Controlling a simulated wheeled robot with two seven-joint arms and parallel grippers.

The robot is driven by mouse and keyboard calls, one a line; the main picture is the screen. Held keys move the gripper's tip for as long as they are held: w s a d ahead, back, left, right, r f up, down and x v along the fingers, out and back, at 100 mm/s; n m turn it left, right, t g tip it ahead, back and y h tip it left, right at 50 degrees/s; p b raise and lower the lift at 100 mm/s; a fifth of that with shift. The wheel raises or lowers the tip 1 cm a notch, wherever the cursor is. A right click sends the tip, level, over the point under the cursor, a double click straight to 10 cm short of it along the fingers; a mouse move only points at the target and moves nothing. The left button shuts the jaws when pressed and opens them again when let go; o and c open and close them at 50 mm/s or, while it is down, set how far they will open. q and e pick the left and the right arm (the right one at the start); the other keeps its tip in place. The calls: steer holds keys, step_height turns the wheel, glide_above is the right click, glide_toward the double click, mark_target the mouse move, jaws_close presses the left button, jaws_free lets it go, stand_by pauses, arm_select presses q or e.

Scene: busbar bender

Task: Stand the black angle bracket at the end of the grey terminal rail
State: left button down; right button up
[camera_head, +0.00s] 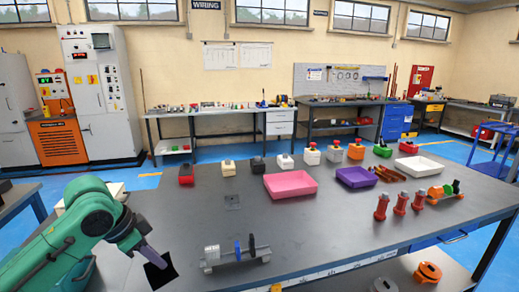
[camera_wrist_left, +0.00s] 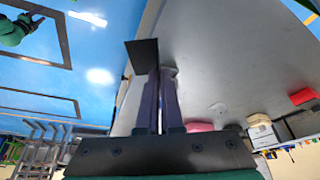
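The black angle bracket (camera_head: 160,270) is at the tips of my left gripper (camera_head: 149,254), over the near left part of the dark table. In the left wrist view, the purple fingers of my left gripper (camera_wrist_left: 160,78) are close together with the bracket (camera_wrist_left: 142,55) between their tips. The grey terminal rail (camera_head: 232,263) lies on the table to the right of the bracket, apart from it. It carries grey-white blocks at its left, a blue piece in the middle and a dark piece further right. My right gripper does not show.
A pink tray (camera_head: 290,185), a purple tray (camera_head: 357,177) and a white tray (camera_head: 420,166) stand further back. Red insulators (camera_head: 400,204) stand at the right. The table around the rail is clear.

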arm_select(q)
steer(key=s+d+f+n+y, duration=0.1)
steer(key=s+d+f+n, duration=0.2)
steer(key=f, duration=0.5)
steer(key=s+d+f+n+t+y, duration=0.1)
steer(key=s+d+f+n+y, duration=0.1)
steer(key=s+f+n, duration=0.4)
step_height(320, 180, down, 2)
steer(key=s+d, duration=0.1)
steer(key=s, duration=0.1)
steer(key=shift+s+d+f+t, duration=0.25)
steer(key=shift+s+d+t, duration=0.05)
steer(key=shift+d, duration=0.1)
steer(key=shift+a, duration=0.15)
